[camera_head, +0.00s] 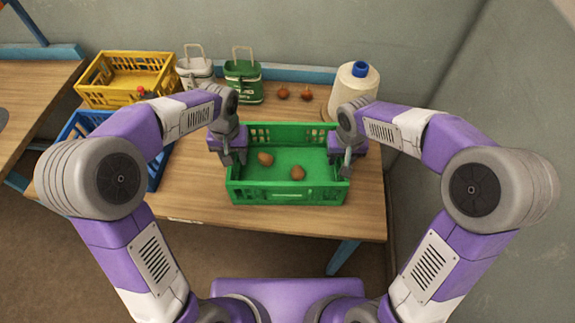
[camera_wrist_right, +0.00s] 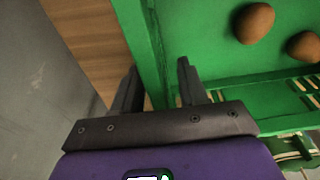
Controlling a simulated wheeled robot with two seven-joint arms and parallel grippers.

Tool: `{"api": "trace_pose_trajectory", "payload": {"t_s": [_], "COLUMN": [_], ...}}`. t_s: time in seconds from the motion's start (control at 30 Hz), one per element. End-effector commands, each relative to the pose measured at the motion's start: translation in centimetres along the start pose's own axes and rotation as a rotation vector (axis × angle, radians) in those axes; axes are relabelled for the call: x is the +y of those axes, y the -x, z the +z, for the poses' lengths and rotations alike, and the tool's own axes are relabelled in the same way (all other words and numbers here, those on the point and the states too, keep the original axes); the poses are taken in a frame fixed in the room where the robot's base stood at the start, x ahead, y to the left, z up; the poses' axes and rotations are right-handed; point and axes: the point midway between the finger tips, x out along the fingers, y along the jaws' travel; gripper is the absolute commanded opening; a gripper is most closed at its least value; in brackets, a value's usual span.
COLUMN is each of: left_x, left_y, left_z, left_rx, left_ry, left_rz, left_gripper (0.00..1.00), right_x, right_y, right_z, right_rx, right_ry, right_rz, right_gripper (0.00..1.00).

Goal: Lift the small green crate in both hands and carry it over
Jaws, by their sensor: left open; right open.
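The small green crate (camera_head: 287,197) stands on the wooden table near its front edge, with two brown round things (camera_head: 298,173) inside. My left gripper (camera_head: 232,156) is open at the crate's left wall, and my right gripper (camera_head: 347,160) is open at its right wall. In the right wrist view my right gripper's fingers (camera_wrist_right: 158,88) stand apart, one on each side of the crate's green wall (camera_wrist_right: 152,60), with gaps showing. The left fingers are small in the head view, and their contact with the wall cannot be told.
A yellow crate (camera_head: 128,97) stands at the back left, and a blue crate (camera_head: 90,122) is partly behind my left arm. A grey caddy (camera_head: 195,70), a green caddy (camera_head: 243,92), two reddish round things (camera_head: 283,94) and a white jug (camera_head: 354,86) stand behind. A wall is close on the right.

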Motion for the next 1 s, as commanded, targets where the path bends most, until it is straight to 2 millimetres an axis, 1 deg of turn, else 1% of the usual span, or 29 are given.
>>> {"api": "trace_pose_trajectory", "payload": {"t_s": [0.13,0.17,0.4,0.43,0.87,1.0], "left_x": [-0.01,-0.01,0.00,0.00,0.00,0.01], "left_y": [0.01,0.01,0.04,0.04,0.14,0.52], "left_z": [0.00,0.00,0.00,0.00,-0.03,-0.03], "left_rx": [0.000,0.000,0.000,0.000,0.001,0.001], "left_ry": [0.000,0.000,0.000,0.000,0.000,0.000], "left_rz": [0.000,0.000,0.000,0.000,0.000,0.000], "left_gripper": [0.43,0.40,0.03,0.00,0.00,0.00], "right_x": [0.00,0.00,-0.01,-0.01,-0.02,-0.02], "right_y": [0.02,0.02,0.05,0.05,0.15,0.52], "right_z": [0.00,0.00,-0.01,-0.01,-0.06,-0.12], "right_rx": [0.000,0.000,0.000,0.000,0.002,0.002], "right_ry": [0.000,0.000,0.000,0.000,0.000,0.000], "right_rz": [0.000,0.000,0.000,0.000,-0.001,-0.001], "right_gripper": [0.43,0.40,0.03,0.00,0.00,0.00]}}
